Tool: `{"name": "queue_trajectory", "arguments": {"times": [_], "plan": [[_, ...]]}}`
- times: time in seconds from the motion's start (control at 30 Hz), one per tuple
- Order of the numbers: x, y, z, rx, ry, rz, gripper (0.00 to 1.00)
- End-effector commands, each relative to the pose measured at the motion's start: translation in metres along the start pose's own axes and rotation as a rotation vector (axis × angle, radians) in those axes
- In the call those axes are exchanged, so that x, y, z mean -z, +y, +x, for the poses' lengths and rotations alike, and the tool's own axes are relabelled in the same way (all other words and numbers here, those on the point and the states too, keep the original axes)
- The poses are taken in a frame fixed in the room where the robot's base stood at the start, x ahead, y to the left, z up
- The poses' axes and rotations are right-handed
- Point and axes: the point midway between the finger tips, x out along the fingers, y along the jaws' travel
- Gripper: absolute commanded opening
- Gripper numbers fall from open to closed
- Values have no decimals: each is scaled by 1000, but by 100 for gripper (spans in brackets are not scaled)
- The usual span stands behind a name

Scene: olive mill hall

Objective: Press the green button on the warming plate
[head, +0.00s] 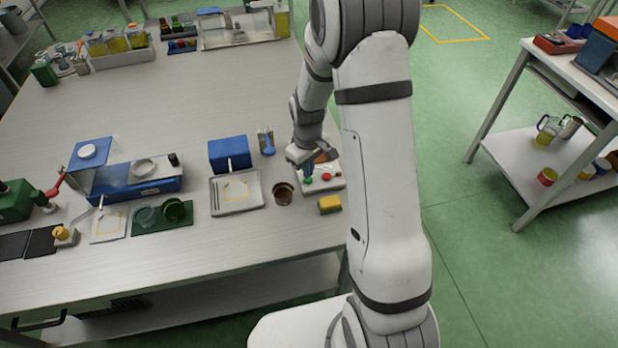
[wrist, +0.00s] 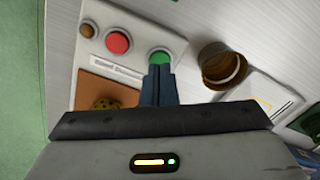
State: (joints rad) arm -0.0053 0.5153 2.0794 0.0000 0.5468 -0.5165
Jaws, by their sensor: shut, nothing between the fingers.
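The warming plate (wrist: 65,45) is a pale box with a brown top, a red button (wrist: 118,42) and a green button (wrist: 160,57). In the head view the warming plate (head: 333,183) stands near the table's right edge, and its green button (head: 308,180) shows at its front left. My gripper (wrist: 160,70) is shut and empty. Its fingertips are right at the green button and cover its lower part in the wrist view. I cannot tell whether they touch it or whether it is pressed in.
A brown cup (head: 283,193) stands just left of the warming plate, and a yellow sponge (head: 330,204) lies in front of it. A tray (head: 237,205) and a blue box (head: 230,153) are further left. The table's middle back (head: 200,95) is clear.

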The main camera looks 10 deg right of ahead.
Motion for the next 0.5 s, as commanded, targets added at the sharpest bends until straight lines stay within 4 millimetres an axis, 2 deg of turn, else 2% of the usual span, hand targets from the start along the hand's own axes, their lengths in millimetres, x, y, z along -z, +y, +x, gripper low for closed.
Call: {"name": "queue_trajectory", "arguments": {"times": [0.5], "plan": [[0, 0, 7, 0, 0, -1, 0]]}}
